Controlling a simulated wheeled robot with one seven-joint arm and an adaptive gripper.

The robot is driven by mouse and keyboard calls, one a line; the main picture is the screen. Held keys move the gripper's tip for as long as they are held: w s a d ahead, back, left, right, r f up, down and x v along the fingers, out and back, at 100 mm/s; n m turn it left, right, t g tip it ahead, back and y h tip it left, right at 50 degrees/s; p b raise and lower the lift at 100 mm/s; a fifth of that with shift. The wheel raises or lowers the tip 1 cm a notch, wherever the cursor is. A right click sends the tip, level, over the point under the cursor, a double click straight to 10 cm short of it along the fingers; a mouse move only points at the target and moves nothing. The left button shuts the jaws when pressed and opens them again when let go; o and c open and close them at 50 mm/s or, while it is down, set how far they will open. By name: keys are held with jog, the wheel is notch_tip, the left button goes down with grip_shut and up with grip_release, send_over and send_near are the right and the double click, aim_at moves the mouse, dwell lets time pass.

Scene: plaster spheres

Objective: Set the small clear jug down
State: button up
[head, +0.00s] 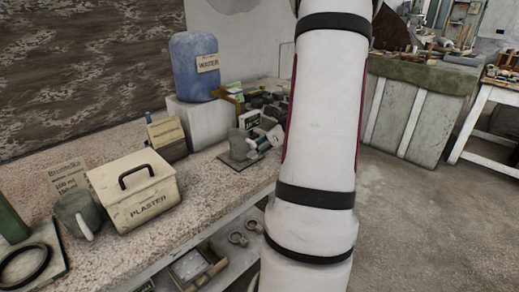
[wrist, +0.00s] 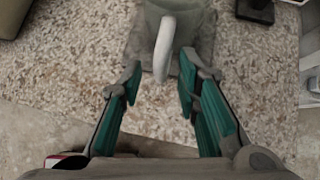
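The small clear jug (head: 239,145) looks grey and cloudy and stands upright on a grey square mat (head: 232,164) on the speckled worktop. In the wrist view the jug (wrist: 190,22) is at the top, cut off by the frame edge, with its pale handle (wrist: 164,48) towards me. My gripper (head: 264,143) is just right of the jug in the head view. In the wrist view my gripper (wrist: 160,78) is open, its teal fingers on either side of the handle's lower end, with gaps showing on both sides. The jug's rim is out of the wrist view.
A plaster box (head: 134,190) and another jug with a white handle (head: 78,213) stand at the left of the worktop. A blue water container (head: 194,68) stands on a white block behind. Small clutter lies beyond the mat. Bare worktop shows between box and mat.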

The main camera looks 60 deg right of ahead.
jog(key=p+v, duration=0.2)
jog(key=v, duration=1)
jog(key=w+a+r+n+g+y, duration=0.25)
jog(key=a+n, duration=0.65)
jog(key=a, duration=0.5)
jog(key=w+a+r+n+g+y, duration=0.15)
jog(key=w+a+r+n, duration=0.25)
jog(key=a+n, duration=0.7)
jog(key=s+a+n+g+h, duration=0.2)
jog(key=s+a+n+h, duration=0.2)
jog(key=s+a+n, duration=0.9)
jog(key=a+f+n, duration=0.1)
jog(key=a+n, duration=0.2)
jog(key=shift+s+g, duration=0.3)
jog(key=shift+s, duration=0.05)
jog(key=shift+a+r, duration=0.1)
